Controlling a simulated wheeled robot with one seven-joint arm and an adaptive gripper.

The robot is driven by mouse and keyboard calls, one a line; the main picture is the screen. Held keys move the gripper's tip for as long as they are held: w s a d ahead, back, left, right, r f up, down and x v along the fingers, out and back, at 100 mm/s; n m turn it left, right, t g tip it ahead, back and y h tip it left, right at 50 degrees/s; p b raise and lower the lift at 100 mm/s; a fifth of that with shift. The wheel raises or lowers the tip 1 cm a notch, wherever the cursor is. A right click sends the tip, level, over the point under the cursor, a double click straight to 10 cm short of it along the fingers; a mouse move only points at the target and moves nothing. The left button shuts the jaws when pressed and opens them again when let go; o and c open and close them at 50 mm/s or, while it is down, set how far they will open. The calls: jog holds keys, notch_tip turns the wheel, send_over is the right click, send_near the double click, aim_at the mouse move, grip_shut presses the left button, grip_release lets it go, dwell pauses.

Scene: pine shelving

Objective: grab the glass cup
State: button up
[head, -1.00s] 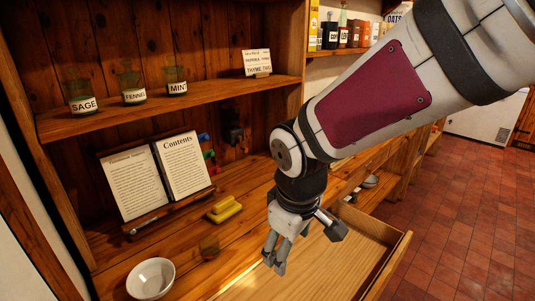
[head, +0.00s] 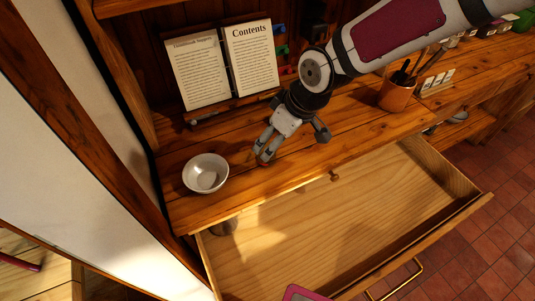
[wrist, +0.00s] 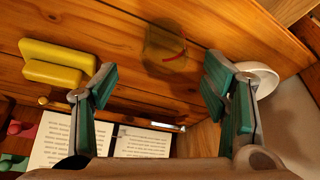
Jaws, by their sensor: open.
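The glass cup (wrist: 165,48) is a see-through, brownish round shape with a thin red mark on it, on the wooden counter in the wrist view. It lies just beyond my fingertips, between their lines and not touching them. My gripper (wrist: 160,84) is open and empty, with its green-padded fingers apart. In the head view my gripper (head: 263,157) points down over the counter, right of the white bowl. There the cup is mostly hidden by the fingers and I cannot make out its outline.
The white bowl (head: 205,174) stands close to the cup; the yellow block (wrist: 55,65) is on its other side. An open book (head: 225,65) stands behind. The open drawer (head: 340,225) juts out in front. A brown pot of utensils (head: 397,93) stands to the right.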

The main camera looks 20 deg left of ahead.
jog(key=shift+s+x, duration=0.1)
jog(key=shift+x, duration=1.6)
jog(key=shift+s+x, duration=0.15)
jog(key=shift+x, duration=1.55)
jog(key=c, duration=1.3)
